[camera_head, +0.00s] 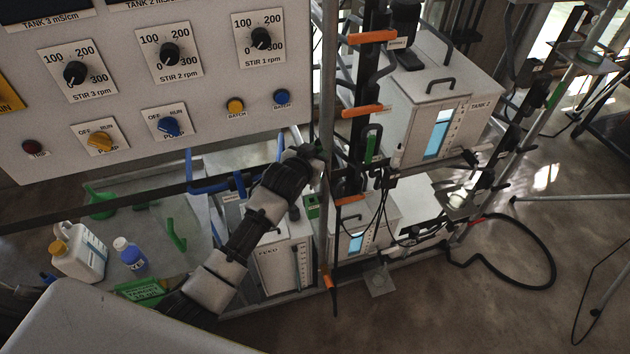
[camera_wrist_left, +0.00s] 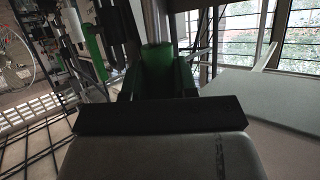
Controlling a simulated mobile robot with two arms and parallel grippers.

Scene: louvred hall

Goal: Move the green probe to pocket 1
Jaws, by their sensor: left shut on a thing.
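My left gripper (camera_head: 316,153) is at the upright post beside the control panel's lower right corner. In the left wrist view a green block-like body, which I take for the green probe (camera_wrist_left: 160,70), sits right in front of the wrist, and the gripper is shut on it. In the head view the hand mostly hides it. Another green upright piece (camera_head: 371,147) stands on the rack just to the right; a green bar (camera_wrist_left: 95,55) also shows left in the wrist view. I cannot tell which place is pocket 1. My right gripper is not in view.
The control panel (camera_head: 200,110) with knobs hangs close above my left arm. Orange brackets (camera_head: 362,111), cables and the tank 2 box (camera_head: 440,120) crowd the right side. A white jug (camera_head: 78,252) and a blue bottle (camera_head: 130,254) stand at lower left. Floor at right is fairly open.

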